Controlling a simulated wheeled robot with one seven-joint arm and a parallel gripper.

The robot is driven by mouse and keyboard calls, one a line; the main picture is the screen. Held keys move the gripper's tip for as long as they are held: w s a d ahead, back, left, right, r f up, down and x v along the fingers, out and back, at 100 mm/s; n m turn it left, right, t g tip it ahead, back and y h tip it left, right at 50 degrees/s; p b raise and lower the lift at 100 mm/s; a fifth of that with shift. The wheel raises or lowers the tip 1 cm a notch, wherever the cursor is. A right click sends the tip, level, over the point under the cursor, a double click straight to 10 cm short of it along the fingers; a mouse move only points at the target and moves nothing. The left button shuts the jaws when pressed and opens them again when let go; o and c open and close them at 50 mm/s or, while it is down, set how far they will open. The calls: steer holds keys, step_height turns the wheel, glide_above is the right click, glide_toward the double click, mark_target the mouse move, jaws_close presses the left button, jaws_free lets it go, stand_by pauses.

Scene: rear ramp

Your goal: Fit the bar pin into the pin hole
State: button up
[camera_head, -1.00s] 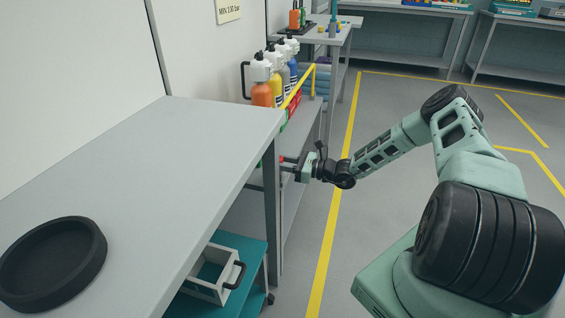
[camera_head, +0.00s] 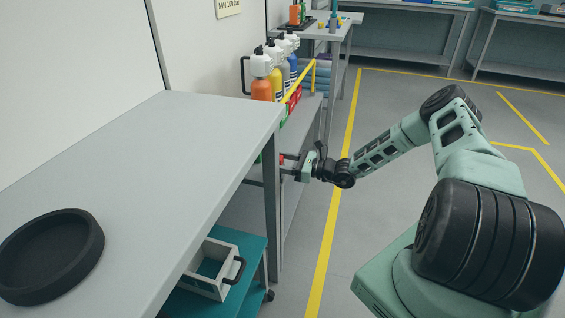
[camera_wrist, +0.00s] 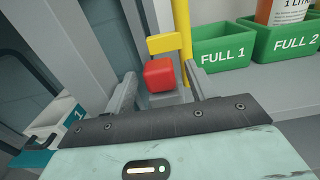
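A red block (camera_wrist: 158,74), which may be the head of the bar pin, sits on a small grey piece (camera_wrist: 170,97) in the wrist view. It is beside a yellow upright post (camera_wrist: 182,28) with a short yellow tab (camera_wrist: 166,44) just behind. My gripper (camera_wrist: 160,82) is open, with one grey finger on each side of the red block and gaps showing. In the head view my gripper (camera_head: 288,168) reaches left toward the shelf beside the grey table leg, with a bit of red (camera_head: 281,158) at its tips. I cannot make out the pin hole.
A grey table (camera_head: 150,165) with a black round tray (camera_head: 48,255) stands at left. Green bins (camera_wrist: 222,50) and bottles (camera_head: 262,85) stand on the shelf behind the yellow bar (camera_head: 300,85). A white crate (camera_head: 215,275) sits low on a teal cart. Floor at right is free.

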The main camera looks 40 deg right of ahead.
steer(key=v, duration=1.7)
steer(key=shift+d+p, duration=0.2)
steer(key=shift+p, duration=0.2)
steer(key=shift+s+a, duration=0.1)
steer(key=shift+s, duration=0.05)
